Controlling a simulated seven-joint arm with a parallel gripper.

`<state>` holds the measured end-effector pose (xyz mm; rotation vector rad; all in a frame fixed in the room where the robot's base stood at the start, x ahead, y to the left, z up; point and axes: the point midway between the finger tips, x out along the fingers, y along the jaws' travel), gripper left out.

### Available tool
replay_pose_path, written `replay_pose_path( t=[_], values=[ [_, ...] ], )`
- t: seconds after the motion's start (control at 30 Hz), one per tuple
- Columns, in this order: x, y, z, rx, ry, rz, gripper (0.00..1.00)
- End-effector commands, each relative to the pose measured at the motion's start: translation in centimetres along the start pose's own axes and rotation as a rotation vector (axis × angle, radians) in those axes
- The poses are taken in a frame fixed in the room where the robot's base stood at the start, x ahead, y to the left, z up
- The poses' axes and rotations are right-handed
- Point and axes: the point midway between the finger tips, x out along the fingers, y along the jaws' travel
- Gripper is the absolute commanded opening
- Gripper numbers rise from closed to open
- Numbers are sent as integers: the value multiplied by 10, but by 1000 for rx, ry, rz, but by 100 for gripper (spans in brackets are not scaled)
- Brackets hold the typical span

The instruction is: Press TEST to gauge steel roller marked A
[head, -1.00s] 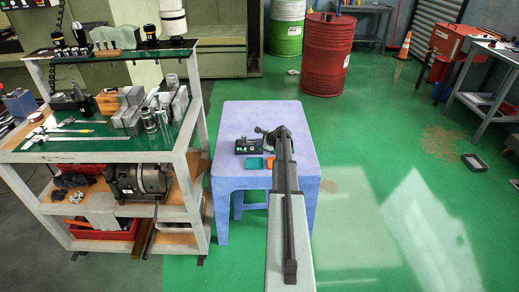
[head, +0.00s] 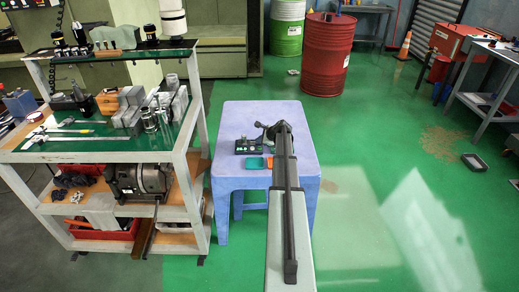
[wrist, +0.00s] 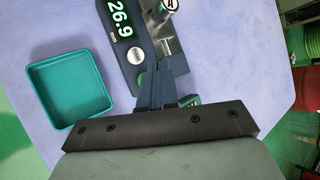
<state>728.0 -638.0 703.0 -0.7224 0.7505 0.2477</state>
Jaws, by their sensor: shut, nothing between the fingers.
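The gauge (wrist: 119,40) is a dark block on the table, and it also shows small in the head view (head: 248,147). Its green display (wrist: 121,20) reads 26.9 mm. A pale round button (wrist: 134,57) is below the display; its lettering is too small to read. A pale disc with a dark rim (wrist: 170,4) at the top edge sits by bright metal on the gauge; I cannot tell whether it is the roller or read any mark. My gripper (wrist: 157,72) is shut and empty, over the gauge's near part just right of the button. Contact cannot be told.
A teal tray (wrist: 66,51), empty, lies on the blue table (head: 230,115) left of the gauge. The loaded cart (head: 100,155) stands left of the table. The table's right side is clear.

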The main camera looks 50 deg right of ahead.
Motion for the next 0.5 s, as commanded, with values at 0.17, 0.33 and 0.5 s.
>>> replay_pose_path(
  t=[0.17, 0.33, 0.5],
  values=[
    [-10, -7, 8, -1, -1, 1, 0],
    [-20, -14, 15, -1, 0, -1, 0],
    [-24, -17, 17, 0, 0, 1, 0]
  ],
)
